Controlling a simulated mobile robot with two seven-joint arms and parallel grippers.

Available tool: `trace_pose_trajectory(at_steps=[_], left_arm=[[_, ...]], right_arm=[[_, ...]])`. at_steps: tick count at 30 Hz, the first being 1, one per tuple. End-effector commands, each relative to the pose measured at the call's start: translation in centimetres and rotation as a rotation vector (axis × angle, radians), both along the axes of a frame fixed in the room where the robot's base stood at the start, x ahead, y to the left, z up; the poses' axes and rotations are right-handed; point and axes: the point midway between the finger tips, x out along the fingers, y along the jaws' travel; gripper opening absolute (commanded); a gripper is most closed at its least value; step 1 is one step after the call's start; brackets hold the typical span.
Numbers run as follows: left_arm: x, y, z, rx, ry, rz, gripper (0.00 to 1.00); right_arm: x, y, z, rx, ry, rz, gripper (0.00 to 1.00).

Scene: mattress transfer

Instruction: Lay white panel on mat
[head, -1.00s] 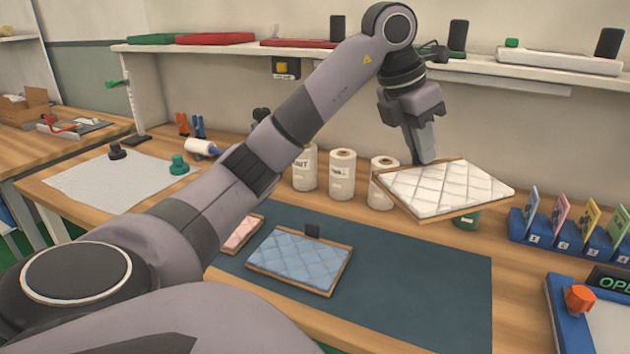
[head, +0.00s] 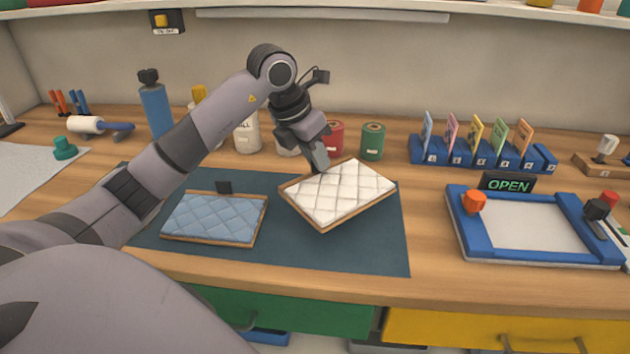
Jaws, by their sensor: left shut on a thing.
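The white quilted panel (head: 342,193) has a wooden rim and is held tilted over the right part of the dark teal mat (head: 370,255). My left gripper (head: 319,163) is shut on the panel's back edge. I cannot tell whether the panel's near corner touches the mat. A blue quilted panel (head: 214,218) with a small black clip lies on the mat to the left. My right gripper is not in view.
Red and green cans (head: 372,141) stand behind the mat. A blue card rack (head: 480,153) and a blue-framed tray (head: 520,226) with an OPEN sign (head: 506,182) are at the right. Bare wood (head: 428,205) lies between mat and tray.

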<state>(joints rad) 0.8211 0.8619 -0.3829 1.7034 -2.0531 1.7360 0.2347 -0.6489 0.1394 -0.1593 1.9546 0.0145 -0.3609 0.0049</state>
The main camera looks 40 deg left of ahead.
Motion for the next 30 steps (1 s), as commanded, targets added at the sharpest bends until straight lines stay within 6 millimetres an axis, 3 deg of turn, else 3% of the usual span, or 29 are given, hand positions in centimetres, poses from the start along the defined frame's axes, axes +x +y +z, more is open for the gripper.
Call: trace_pose_trajectory(at_steps=[15,27,28,30], left_arm=[[0.0,-0.1,-5.6,-0.002,-0.002,-0.001,0.00],[0.0,0.0,-6.1,0.000,-0.003,-0.001,0.00],[0.0,0.0,-6.0,0.000,-0.002,-0.001,0.22],[0.0,0.0,-6.0,0.000,-0.002,-0.001,0.38]], right_arm=[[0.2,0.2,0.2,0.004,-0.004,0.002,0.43],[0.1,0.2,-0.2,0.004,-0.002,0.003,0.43],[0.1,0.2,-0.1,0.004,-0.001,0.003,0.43],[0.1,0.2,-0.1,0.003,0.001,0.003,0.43]])
